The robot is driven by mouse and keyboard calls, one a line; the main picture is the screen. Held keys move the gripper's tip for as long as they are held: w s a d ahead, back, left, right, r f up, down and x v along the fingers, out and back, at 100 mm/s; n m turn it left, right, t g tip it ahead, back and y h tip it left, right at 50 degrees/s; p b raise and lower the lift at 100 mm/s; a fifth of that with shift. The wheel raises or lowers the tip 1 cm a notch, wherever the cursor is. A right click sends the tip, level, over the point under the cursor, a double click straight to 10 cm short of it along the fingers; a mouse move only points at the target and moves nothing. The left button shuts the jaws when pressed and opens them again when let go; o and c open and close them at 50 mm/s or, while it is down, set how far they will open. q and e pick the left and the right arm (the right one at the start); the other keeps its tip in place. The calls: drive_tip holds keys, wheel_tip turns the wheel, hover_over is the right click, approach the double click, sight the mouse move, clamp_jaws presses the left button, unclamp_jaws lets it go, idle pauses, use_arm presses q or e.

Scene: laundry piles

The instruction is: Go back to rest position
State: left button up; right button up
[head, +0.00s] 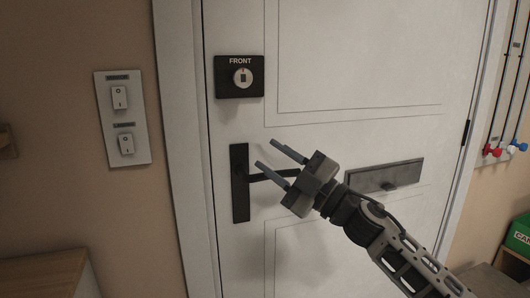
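My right gripper (268,156) comes in from the lower right and is raised in front of a white door. Its two fingers are apart with nothing between them, so it is open. The fingers point left, over the black door handle (240,183), and hide part of its lever. I cannot tell whether they touch it. My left gripper is not in the head view.
The white door (350,60) looks shut. It has a black lock plate marked FRONT (239,76) and a dark metal plate (385,176). A switch panel (123,118) is on the left wall. A wooden cabinet (45,275) stands lower left, a green box (518,235) lower right.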

drive_tip(key=s+d+f+m+t+h+p, duration=0.1)
drive_tip(key=s+d+f+m+t+h, duration=0.2)
drive_tip(key=f+m, duration=0.35)
drive_tip(key=s+d+f+m+t+h, duration=0.1)
drive_tip(key=s+f+m+t+h, duration=0.1)
drive_tip(key=f+m+h, duration=0.4)
use_arm(q)
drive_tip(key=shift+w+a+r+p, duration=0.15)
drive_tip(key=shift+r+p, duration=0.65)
drive_tip(key=shift+p, duration=0.4)
use_arm(e)
drive_tip(key=s+d+f+m+g+h, duration=0.3)
drive_tip(key=s+d+f+m, duration=0.1)
drive_tip(key=s+f, duration=0.7)
drive_tip(key=s+d+f+m+g+h, duration=0.3)
drive_tip(key=s+f+m, duration=0.1)
drive_tip(key=s+f, duration=0.8)
drive_tip(key=shift+s+d+m+g+h, duration=0.15)
drive_tip(key=shift+d+m+g+h, duration=0.15)
drive_tip(key=shift+d+m+g, duration=0.1)
